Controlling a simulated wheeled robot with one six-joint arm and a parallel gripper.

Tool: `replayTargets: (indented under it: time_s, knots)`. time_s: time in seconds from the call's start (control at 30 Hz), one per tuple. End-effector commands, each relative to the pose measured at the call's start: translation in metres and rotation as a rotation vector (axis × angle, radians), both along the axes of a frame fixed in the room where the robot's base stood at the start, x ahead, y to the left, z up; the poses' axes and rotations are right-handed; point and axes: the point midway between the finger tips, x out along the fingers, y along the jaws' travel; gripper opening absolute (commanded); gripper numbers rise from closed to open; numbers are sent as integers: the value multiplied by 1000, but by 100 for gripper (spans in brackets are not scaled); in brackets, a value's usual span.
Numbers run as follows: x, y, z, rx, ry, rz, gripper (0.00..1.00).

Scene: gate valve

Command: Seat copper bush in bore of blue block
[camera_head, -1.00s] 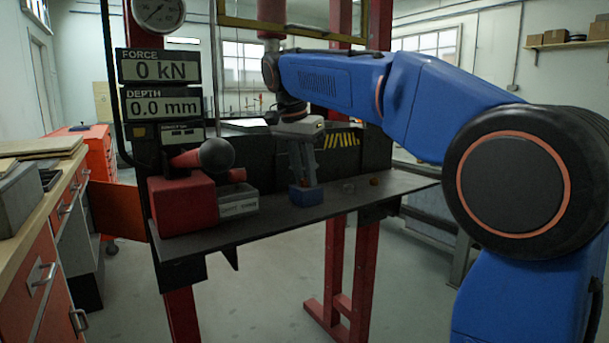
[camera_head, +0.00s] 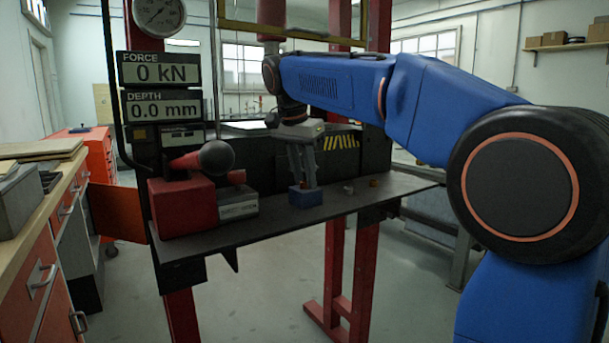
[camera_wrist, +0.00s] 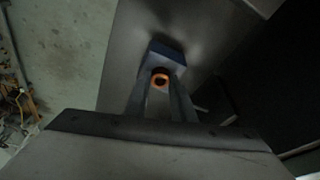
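The blue block (camera_head: 306,198) sits on the dark bench plate under my gripper (camera_head: 303,181). My gripper points down, its two fingers reaching close to the block's top. The copper bush (camera_wrist: 160,77) shows in the wrist view as an orange ring between the fingertips, in line with the block (camera_wrist: 166,52) there. In the head view only a small copper spot shows between the fingers. I cannot tell whether the fingers touch the bush, or how deep it sits in the bore, which is hidden.
A red block (camera_head: 181,207) with a dark round knob and a grey box (camera_head: 238,203) stand left of the blue block. A small grey piece (camera_head: 349,189) and a small copper-coloured piece (camera_head: 373,183) lie to the right. The plate's front edge is clear.

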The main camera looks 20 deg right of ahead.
Motion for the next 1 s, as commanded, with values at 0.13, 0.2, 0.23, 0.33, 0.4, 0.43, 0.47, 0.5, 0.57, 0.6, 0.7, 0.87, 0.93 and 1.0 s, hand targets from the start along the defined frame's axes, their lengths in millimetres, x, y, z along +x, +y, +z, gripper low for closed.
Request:
replayTargets:
  time_s: [0.13,0.2,0.23,0.33,0.4,0.43,0.47,0.5,0.57,0.6,0.7,0.87,0.93,1.0]
  knots:
    - [-1,2,-15,-3,45,-2,41]
    - [-1,2,-9,-3,45,-2,41]
    - [-1,2,-6,-3,45,-2,41]
    - [-3,6,10,-3,41,0,41]
    - [-5,9,24,-4,37,0,41]
    - [-6,10,31,-4,36,1,41]
    - [-7,11,37,-4,35,1,41]
    - [-8,13,46,-3,33,1,41]
    - [-10,15,58,-3,31,1,41]
    - [-11,17,66,-4,31,0,41]
    - [-14,21,83,-3,30,1,41]
    - [-18,25,103,-3,28,0,41]
    - [-19,26,109,-4,28,0,41]
    - [-20,26,113,-4,28,-1,41]
